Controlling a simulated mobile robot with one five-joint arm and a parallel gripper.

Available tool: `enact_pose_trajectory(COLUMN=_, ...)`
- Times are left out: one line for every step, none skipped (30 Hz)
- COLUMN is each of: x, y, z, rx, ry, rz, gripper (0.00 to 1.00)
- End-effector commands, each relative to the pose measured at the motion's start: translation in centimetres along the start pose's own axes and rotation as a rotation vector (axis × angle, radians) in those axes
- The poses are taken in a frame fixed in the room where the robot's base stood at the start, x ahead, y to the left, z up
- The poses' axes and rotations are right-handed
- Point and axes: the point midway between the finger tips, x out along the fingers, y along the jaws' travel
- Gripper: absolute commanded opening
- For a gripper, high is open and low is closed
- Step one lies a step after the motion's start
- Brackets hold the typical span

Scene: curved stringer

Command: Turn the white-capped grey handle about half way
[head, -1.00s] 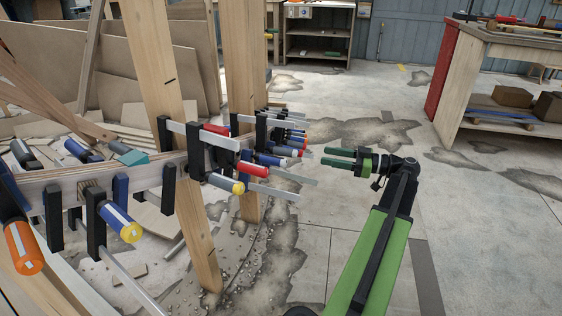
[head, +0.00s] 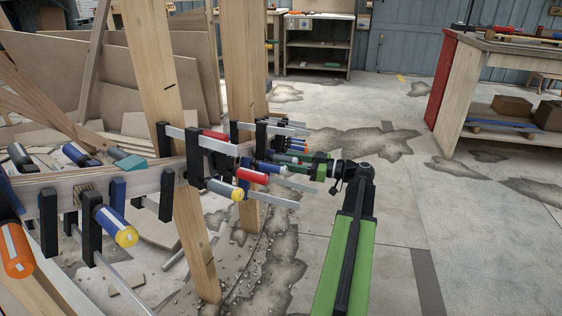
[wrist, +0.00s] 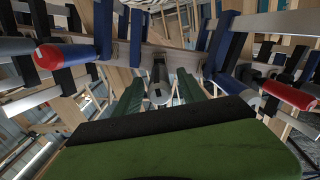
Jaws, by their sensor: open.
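The grey handle with a pale, whitish cap (wrist: 158,93) shows in the middle of the wrist view, its end facing the camera. My gripper (wrist: 160,98) is open, with one green finger on each side of this handle. I cannot tell whether either finger touches it. In the head view my gripper (head: 280,166) reaches left into the row of clamps, its fingertips partly hidden behind a red and a blue handle. I cannot make out the grey handle itself in the head view.
Clamps with a red handle (head: 254,177), a yellow-capped grey handle (head: 226,189) and a yellow-capped blue handle (head: 117,226) line the curved wooden stringer (head: 75,184). A blue handle with a red cap (wrist: 65,54) sits close left in the wrist view. The floor on the right is open.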

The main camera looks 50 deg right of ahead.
Motion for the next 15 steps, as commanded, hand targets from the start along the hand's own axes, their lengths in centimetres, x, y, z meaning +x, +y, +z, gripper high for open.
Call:
enact_pose_trajectory(x=0.9, y=0.0, z=0.0, rx=0.000, ry=0.000, rz=-0.001, gripper=0.48)
enact_pose_trajectory(x=1.4, y=0.0, z=0.0, rx=0.000, ry=0.000, rz=-0.002, gripper=0.48)
enact_pose_trajectory(x=1.9, y=0.0, z=0.0, rx=0.000, ry=0.000, rz=-0.001, gripper=0.48)
enact_pose_trajectory(x=2.2, y=0.0, z=0.0, rx=0.000, ry=0.000, rz=0.000, gripper=0.48)
enact_pose_trajectory(x=2.5, y=0.0, z=0.0, rx=0.000, ry=0.000, rz=0.001, gripper=0.48)
enact_pose_trajectory(x=2.7, y=0.0, z=0.0, rx=0.000, ry=0.000, rz=0.001, gripper=0.48)
enact_pose_trajectory(x=2.9, y=0.0, z=0.0, rx=0.000, ry=0.000, rz=0.001, gripper=0.48)
enact_pose_trajectory(x=3.0, y=0.0, z=0.0, rx=0.000, ry=0.000, rz=0.001, gripper=0.48)
enact_pose_trajectory(x=3.1, y=0.0, z=0.0, rx=0.000, ry=0.000, rz=0.001, gripper=0.48)
enact_pose_trajectory(x=3.1, y=0.0, z=0.0, rx=0.000, ry=0.000, rz=0.001, gripper=0.48)
enact_pose_trajectory(x=3.1, y=0.0, z=0.0, rx=0.000, ry=0.000, rz=0.001, gripper=0.48)
enact_pose_trajectory(x=3.1, y=0.0, z=0.0, rx=0.000, ry=0.000, rz=0.001, gripper=0.48)
enact_pose_trajectory(x=3.1, y=0.0, z=0.0, rx=0.000, ry=0.000, rz=0.001, gripper=0.48)
enact_pose_trajectory(x=3.1, y=0.0, z=0.0, rx=0.000, ry=0.000, rz=0.001, gripper=0.48)
enact_pose_trajectory(x=3.1, y=0.0, z=0.0, rx=0.000, ry=0.000, rz=0.001, gripper=0.48)
